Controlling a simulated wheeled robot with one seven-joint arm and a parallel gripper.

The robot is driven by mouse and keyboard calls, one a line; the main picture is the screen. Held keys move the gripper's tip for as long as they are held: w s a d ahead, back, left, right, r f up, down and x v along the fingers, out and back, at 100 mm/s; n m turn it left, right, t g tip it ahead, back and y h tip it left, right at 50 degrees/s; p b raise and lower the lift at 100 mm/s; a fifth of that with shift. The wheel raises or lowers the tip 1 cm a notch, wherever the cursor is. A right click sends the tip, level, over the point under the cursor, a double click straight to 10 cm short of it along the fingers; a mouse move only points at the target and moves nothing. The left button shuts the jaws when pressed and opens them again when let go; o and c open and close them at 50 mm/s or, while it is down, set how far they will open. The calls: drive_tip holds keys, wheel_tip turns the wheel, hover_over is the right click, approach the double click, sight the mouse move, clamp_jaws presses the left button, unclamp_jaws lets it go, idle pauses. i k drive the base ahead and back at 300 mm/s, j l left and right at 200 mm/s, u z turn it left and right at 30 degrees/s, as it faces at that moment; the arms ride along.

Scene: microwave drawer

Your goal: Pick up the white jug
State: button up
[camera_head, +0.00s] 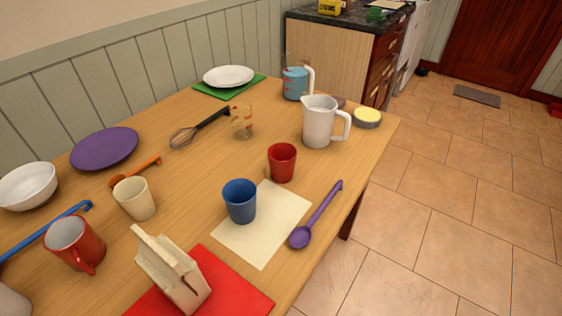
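The white jug (318,124) stands upright on the wooden table (205,165), toward its far right end. Its handle (345,125) points right and its spout faces left. Nothing touches its front side. A red cup (282,162) stands nearer to me and left of it. A blue measuring jug (295,83) with a white handle stands behind it. A yellow-topped round tin (367,117) is just right of its handle. My gripper is not in view.
A blue cup (239,201) stands on a cream sheet (262,245), with a purple spoon (318,214) beside it. A glass (241,121), whisk (198,129) and plates are further left. Tiled floor (440,215) is clear along the table's right edge.

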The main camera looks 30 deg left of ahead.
sight(324, 124)
drive_tip(key=i+l+u, duration=0.2)
drive_tip(key=u, duration=0.15)
drive_tip(key=i+l+u, duration=0.7)
